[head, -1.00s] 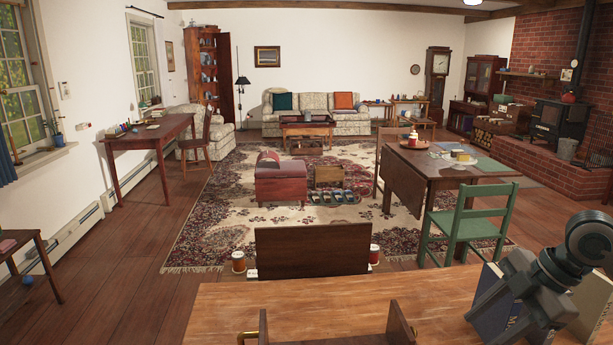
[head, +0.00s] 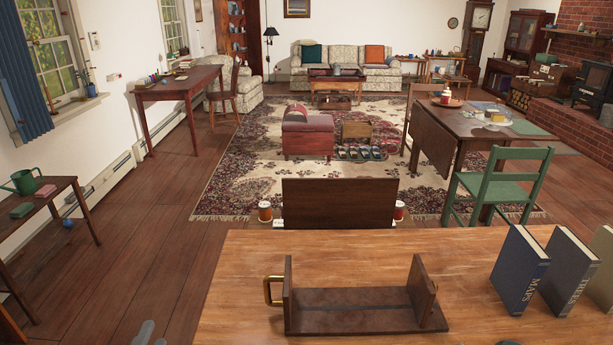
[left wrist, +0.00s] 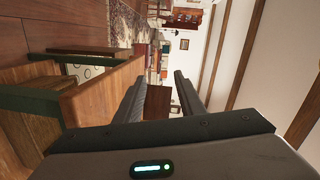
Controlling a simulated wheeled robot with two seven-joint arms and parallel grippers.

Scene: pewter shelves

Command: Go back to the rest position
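My left gripper (left wrist: 159,76) shows in the left wrist view. Its two dark fingers stand apart with a clear gap and nothing between them. In the head view only a small grey piece of my left arm (head: 148,334) shows at the bottom edge, left of the wooden table (head: 240,300). My right gripper is not in view; a small dark piece at the bottom edge on the right may be part of my right arm. A brown wooden book rack (head: 360,312) with two upright ends stands empty on the table.
Books, among them a blue one (head: 519,270) and a dark grey one (head: 567,270), stand tilted at the table's right. A green chair (head: 498,185) is beyond. A side stand (head: 45,215) with a watering can (head: 24,183) is at left. Floor between is clear.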

